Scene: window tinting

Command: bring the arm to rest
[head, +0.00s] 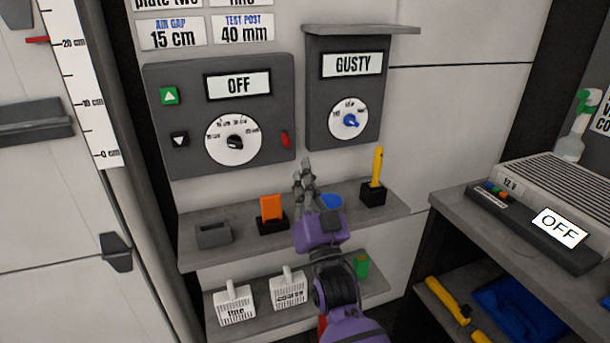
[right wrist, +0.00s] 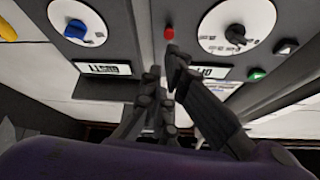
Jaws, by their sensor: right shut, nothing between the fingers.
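My right gripper (head: 306,172) is shut and empty. In the head view it points up in front of the wall, above the upper shelf and just below the gap between the two control panels. The purple wrist of my right arm stands below it and hides part of the shelf. In the right wrist view the fingers (right wrist: 168,80) are together, with the panels beyond them. The left panel (head: 185,135) reads OFF and has a dial and a red switch (head: 286,139). The right panel (head: 350,95) reads GUSTY and has a blue knob (head: 352,120). My left gripper is not in view.
The upper shelf (head: 225,257) holds a grey holder, an orange card (head: 271,207), a blue round item (head: 331,201) and a yellow tool (head: 377,165). White baskets (head: 236,305) and a green item (head: 361,266) sit lower. A bench (head: 470,212) with a boxed unit reading OFF stands right.

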